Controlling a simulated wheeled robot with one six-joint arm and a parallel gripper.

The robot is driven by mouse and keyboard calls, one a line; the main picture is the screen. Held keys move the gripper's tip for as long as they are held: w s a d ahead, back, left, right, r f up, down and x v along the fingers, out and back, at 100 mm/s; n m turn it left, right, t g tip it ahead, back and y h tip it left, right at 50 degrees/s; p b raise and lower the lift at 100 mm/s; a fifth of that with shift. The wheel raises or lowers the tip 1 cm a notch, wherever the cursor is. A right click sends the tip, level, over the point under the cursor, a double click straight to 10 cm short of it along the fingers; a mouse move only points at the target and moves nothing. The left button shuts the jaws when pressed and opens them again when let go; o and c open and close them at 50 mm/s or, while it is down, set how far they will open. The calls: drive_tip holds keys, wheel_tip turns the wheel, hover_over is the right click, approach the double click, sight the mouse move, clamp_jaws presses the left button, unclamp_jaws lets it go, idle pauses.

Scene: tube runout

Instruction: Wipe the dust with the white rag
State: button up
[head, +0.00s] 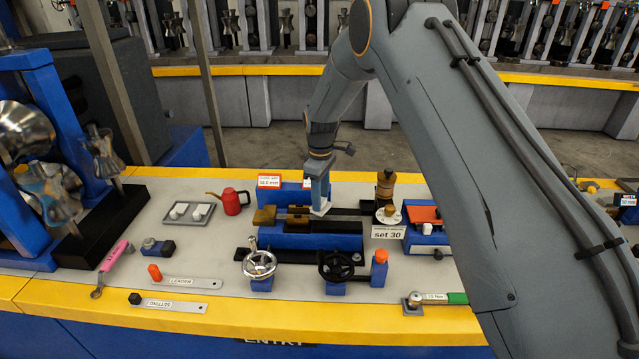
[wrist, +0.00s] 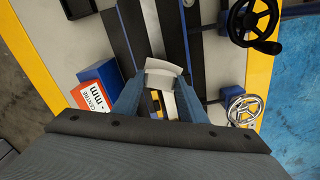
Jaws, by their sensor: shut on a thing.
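The white rag (head: 321,210) is a small white piece at the tip of my gripper (head: 318,197), over the dark rail of the blue machine (head: 318,242). In the wrist view my gripper (wrist: 162,88) has its two blue fingers on either side of the rag (wrist: 164,69), shut on it. The rag is low at the dark rail (wrist: 125,35); I cannot tell whether it touches. I cannot make out dust; the fingers and rag hide part of the surface.
A silver handwheel (head: 259,264) and a black handwheel (head: 336,265) stand in front. A red can (head: 232,202) and a tray (head: 188,212) are left. A post with a brown top (head: 385,184) and a "set 30" sign (head: 390,233) are close right.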

drive_tip(key=shift+r+p, duration=0.75)
drive_tip(key=shift+r, duration=1.8)
